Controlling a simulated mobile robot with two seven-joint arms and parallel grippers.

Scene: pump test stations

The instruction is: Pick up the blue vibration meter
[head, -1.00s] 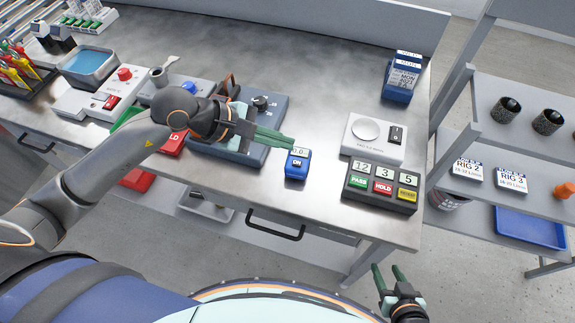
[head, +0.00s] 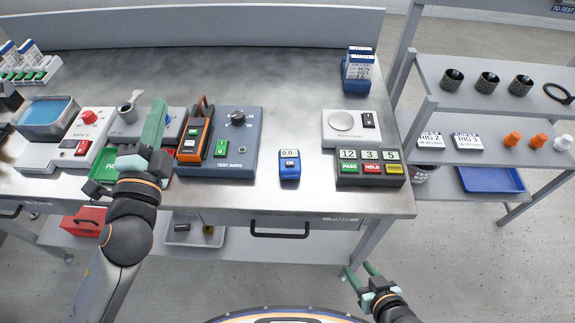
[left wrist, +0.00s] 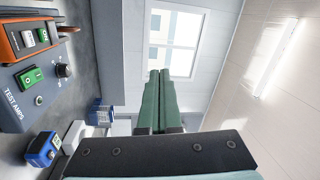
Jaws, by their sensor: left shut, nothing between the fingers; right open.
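The blue vibration meter (head: 289,166) is a small blue box with a pale display at its top. It stands upright on the bench near the front edge, right of the test amps unit. It also shows at the lower left of the left wrist view (left wrist: 42,149). My left gripper (head: 155,125) is shut and empty, raised over the left part of the bench, well left of the meter. Its closed green fingers (left wrist: 157,95) point toward the window in the left wrist view. My right gripper (head: 361,275) is open and empty, low in front of the bench, below and right of the meter.
The test amps unit (head: 240,150) carries an orange clamp device (head: 196,135). A white scale (head: 350,140) and a PASS/HOLD button box (head: 369,170) stand right of the meter. A drawer handle (head: 280,233) sticks out below the bench edge. A shelf rack (head: 460,97) stands at right.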

